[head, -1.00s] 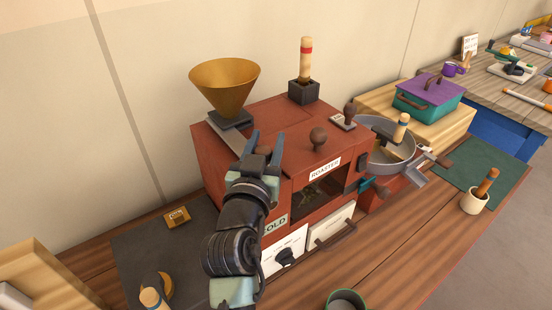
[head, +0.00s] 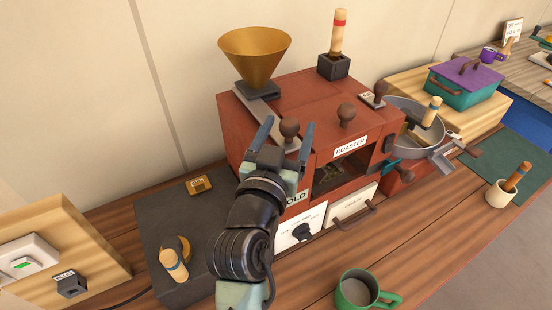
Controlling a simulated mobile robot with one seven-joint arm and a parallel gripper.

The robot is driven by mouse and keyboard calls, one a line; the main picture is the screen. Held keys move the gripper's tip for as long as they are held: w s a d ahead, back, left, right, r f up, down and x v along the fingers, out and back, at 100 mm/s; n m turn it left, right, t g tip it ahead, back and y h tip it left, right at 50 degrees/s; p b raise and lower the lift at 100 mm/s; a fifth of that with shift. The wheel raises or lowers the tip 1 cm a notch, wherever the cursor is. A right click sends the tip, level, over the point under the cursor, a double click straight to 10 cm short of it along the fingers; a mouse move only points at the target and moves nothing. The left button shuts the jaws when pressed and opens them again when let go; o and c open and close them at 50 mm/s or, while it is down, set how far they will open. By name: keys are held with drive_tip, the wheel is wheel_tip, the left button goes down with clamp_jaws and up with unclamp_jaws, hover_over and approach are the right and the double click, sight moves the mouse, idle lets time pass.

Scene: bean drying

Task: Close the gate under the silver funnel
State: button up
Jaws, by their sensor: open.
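The only funnel in view is brass-coloured (head: 255,55), not silver. It stands on a dark square collar (head: 258,90) at the back left of the red roaster (head: 290,98). A flat grey metal strip (head: 254,112), seemingly the gate slide, runs from under the collar toward the front. A round brown knob (head: 289,128) stands near its front end. My gripper (head: 287,135) is open, its two blue-tipped fingers on either side of the knob in the picture. Whether they touch it I cannot tell. My gripper hides part of the strip's front end.
A second brown knob (head: 346,113) sits on the roaster top, with a wooden-handled tool in a dark block (head: 333,67) behind. A grey pan (head: 402,111) is on the right. A green mug (head: 356,288) stands in front.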

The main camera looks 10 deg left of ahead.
drive_tip(key=s+a+b, duration=0.1)
drive_tip(key=s, duration=0.7)
drive_tip(key=shift+s+a, duration=0.15)
drive_tip(key=shift+a, duration=0.05)
